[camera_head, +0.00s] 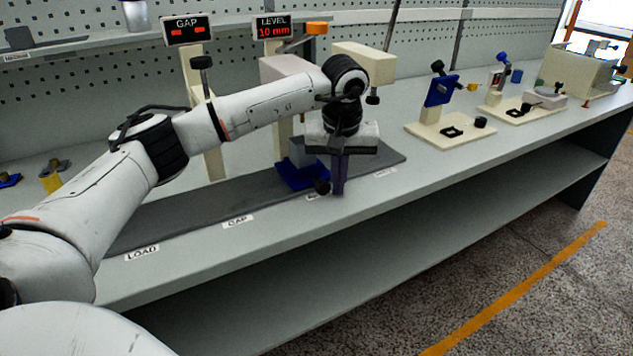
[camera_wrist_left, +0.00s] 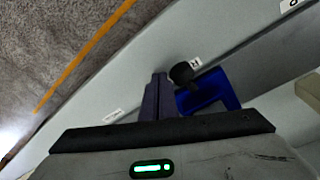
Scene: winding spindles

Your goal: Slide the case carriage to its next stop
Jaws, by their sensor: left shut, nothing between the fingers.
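The case carriage (camera_head: 297,177) is a blue block on a dark grey track along the bench, with a grey piece (camera_head: 301,154) on top. A black knob (camera_head: 321,187) sticks out of its front. My left gripper (camera_head: 338,189) points down just right of the knob, its dark fingers shut and empty. In the left wrist view the shut fingers (camera_wrist_left: 155,96) stand beside the knob (camera_wrist_left: 183,73), with the blue carriage (camera_wrist_left: 212,93) behind. I cannot tell whether they touch the knob. My gripper and arm hide part of the carriage. My right gripper is not in view.
Labels LOAD (camera_head: 142,253) and CAP (camera_head: 238,221) mark the bench edge; a third by the carriage is partly hidden. A GAP display (camera_head: 187,29) shows red dashes; a LEVEL display (camera_head: 272,27) reads 10 mm. The track (camera_head: 378,158) is bare right of the carriage.

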